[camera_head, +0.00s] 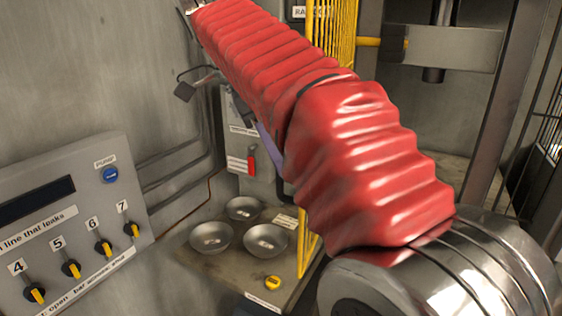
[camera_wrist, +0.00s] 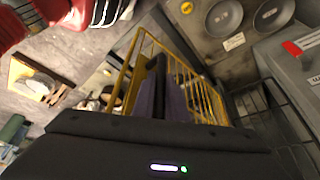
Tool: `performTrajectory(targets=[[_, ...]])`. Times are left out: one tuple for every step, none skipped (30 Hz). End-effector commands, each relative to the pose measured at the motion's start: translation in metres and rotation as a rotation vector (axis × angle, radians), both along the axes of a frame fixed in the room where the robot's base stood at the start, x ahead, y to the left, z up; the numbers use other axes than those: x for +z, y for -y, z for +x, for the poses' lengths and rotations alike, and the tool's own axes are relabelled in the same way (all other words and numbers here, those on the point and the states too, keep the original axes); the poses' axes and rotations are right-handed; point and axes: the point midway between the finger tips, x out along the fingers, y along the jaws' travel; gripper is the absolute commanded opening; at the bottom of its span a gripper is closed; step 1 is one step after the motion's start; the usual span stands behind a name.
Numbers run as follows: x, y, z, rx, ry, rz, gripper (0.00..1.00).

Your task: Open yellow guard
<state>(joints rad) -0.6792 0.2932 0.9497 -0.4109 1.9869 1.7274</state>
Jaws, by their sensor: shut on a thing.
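The yellow guard (camera_head: 335,32) is a barred mesh panel in a yellow frame. It stands upright behind my red-sleeved arm, which hides its middle; a lower post (camera_head: 307,242) shows by the bowl platform. In the wrist view the guard (camera_wrist: 202,98) spans the middle, with bars on both sides of my fingers.
A control panel (camera_head: 75,215) with several yellow-marked knobs is at left. A grey box with a red switch (camera_head: 251,162) stands behind the bowls. A metal press (camera_head: 440,45) is at upper right.

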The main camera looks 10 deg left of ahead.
Motion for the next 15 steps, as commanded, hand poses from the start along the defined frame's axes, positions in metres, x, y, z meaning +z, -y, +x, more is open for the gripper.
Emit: performTrajectory(targets=[[-0.0023, 0.0002, 0.0045, -0.012, 0.002, -0.003, 0.00], [-0.0025, 0.0001, 0.0053, -0.017, 0.000, -0.003, 0.00], [-0.0028, -0.0001, 0.0064, -0.022, 0.000, -0.003, 0.00], [-0.0028, -0.0001, 0.0071, -0.025, 0.001, -0.003, 0.00], [-0.0029, 0.0000, 0.0075, -0.027, 0.000, -0.003, 0.00], [-0.0029, 0.0000, 0.0081, -0.029, 0.001, -0.003, 0.00], [-0.0029, 0.0001, 0.0083, -0.031, 0.001, -0.003, 0.00], [-0.0029, 0.0003, 0.0086, -0.032, 0.001, -0.003, 0.00], [-0.0029, 0.0004, 0.0088, -0.034, 0.001, -0.003, 0.00], [-0.0030, 0.0008, 0.0089, -0.034, 0.001, -0.003, 0.00], [-0.0030, 0.0010, 0.0090, -0.035, 0.001, -0.003, 0.00], [-0.0032, 0.0013, 0.0092, -0.035, 0.000, -0.003, 0.00], [-0.0031, 0.0016, 0.0093, -0.036, 0.001, -0.003, 0.00], [-0.0032, 0.0018, 0.0094, -0.036, 0.001, -0.003, 0.00], [-0.0033, 0.0021, 0.0097, -0.036, 0.001, -0.003, 0.00]])
